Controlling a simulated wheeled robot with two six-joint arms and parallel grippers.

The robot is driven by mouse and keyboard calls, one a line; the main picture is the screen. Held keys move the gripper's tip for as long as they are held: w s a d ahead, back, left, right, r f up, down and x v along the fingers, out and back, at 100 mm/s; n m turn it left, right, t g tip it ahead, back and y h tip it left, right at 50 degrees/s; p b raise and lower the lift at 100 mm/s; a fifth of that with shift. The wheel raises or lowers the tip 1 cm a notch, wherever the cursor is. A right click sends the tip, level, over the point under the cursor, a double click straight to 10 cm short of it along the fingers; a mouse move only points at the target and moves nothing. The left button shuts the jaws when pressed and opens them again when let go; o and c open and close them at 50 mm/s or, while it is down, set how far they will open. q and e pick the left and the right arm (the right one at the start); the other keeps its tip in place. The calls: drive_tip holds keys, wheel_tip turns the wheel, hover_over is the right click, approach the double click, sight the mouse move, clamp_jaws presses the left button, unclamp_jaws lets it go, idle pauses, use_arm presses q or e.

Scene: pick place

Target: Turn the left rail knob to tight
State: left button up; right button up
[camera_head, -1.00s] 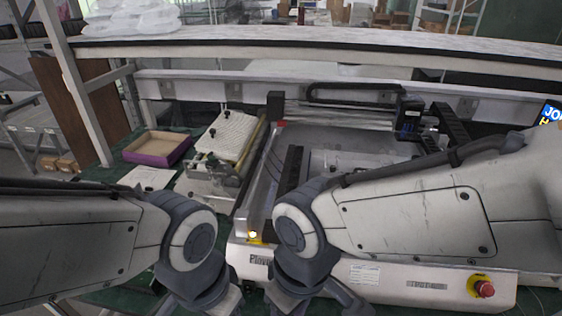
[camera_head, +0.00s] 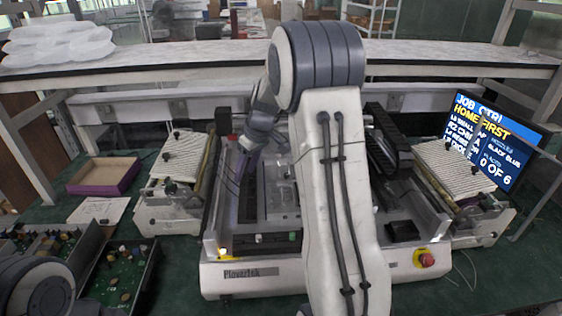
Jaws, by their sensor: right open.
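The machine's front rail (camera_head: 272,243) runs across the near side of its bed. A small pale knob-like piece (camera_head: 258,239) and a small green one (camera_head: 292,237) sit on it. I cannot tell which part is the left rail knob, or how tight it is. My right gripper (camera_head: 247,152) points down over the left part of the machine bed, behind the front rail and apart from these pieces. It is open, small and partly hidden by its wrist, with nothing visible between its fingers. My left arm shows only at the bottom left corner; its gripper is out of view.
Feeder units with ribbed pale tops stand left (camera_head: 182,160) and right (camera_head: 455,172) of the machine. A purple-sided tray (camera_head: 105,190) and paper (camera_head: 98,211) lie at left, board-filled trays (camera_head: 120,277) nearer. A screen (camera_head: 492,140) stands right, a red button (camera_head: 427,260) at front right.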

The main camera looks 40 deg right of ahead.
drive_tip(key=d+f+m+t+h+p, duration=0.1)
drive_tip(key=d+p, duration=0.1)
drive_tip(key=d, duration=1.6)
drive_tip(key=p+x, duration=0.1)
drive_tip(key=x, duration=0.2)
drive_tip(key=p+x, duration=0.1)
drive_tip(key=x, duration=0.6)
drive_tip(key=shift+w+d+f+p, duration=0.1)
drive_tip(key=shift+d+f+p, duration=0.2)
drive_tip(key=shift+p, duration=0.1)
clamp_jaws()
